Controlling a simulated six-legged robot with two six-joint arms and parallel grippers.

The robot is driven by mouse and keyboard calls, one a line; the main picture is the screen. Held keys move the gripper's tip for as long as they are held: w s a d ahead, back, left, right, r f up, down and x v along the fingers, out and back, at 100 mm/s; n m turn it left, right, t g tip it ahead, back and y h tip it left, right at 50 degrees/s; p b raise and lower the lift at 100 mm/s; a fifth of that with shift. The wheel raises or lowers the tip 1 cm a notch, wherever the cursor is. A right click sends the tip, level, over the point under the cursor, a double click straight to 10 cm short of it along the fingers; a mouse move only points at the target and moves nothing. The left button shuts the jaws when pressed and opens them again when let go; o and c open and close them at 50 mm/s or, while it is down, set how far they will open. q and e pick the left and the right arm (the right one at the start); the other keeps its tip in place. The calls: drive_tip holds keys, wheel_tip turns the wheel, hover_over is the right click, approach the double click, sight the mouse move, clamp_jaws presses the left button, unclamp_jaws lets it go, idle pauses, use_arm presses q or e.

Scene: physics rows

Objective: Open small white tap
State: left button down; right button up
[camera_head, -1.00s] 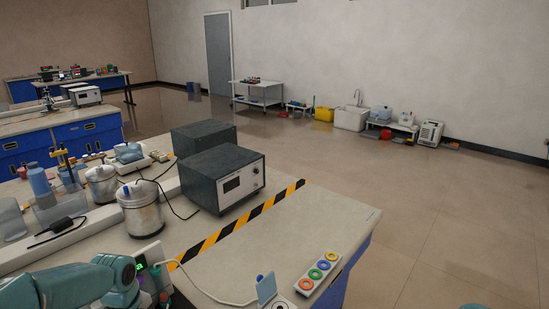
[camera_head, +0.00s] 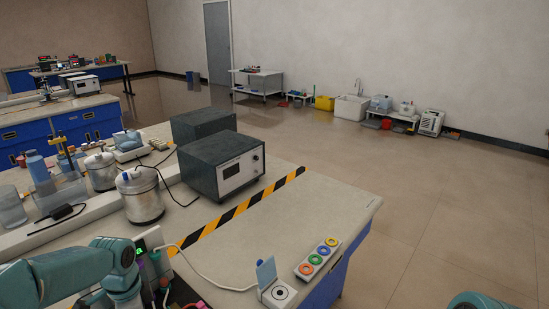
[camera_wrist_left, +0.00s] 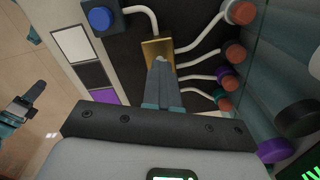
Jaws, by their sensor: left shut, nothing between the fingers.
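In the left wrist view my left gripper (camera_wrist_left: 160,66) is shut and empty. Its tips are at a small brass-coloured block (camera_wrist_left: 157,50) on a dark panel; I cannot tell whether they touch it. White bent tubes (camera_wrist_left: 201,42) run from beside the block to reddish-ended knobs (camera_wrist_left: 234,53). I cannot pick out a small white tap for certain. In the head view my left arm comes in at the lower left and its gripper is hidden. A teal and dark part, likely my right gripper (camera_wrist_left: 22,108), shows at the left of the wrist view, too small to read.
A blue knob (camera_wrist_left: 100,19) is at the panel's upper left. On the bench stand a grey instrument box (camera_head: 222,165), metal canisters (camera_head: 141,198) and a strip of coloured rings (camera_head: 318,258). A white sink (camera_head: 351,107) stands by the far wall. The floor right of the bench is clear.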

use_arm(q)
drive_tip(key=n, duration=0.2)
drive_tip(key=shift+f+n+b, duration=0.1)
drive_tip(key=shift+n+b, duration=0.25)
drive_tip(key=shift+n, duration=0.05)
drive_tip(key=n, duration=0.4)
drive_tip(key=c, duration=1.6)
unclamp_jaws()
wheel_tip(320, 180, up, 7)
drive_tip(key=p, duration=0.5)
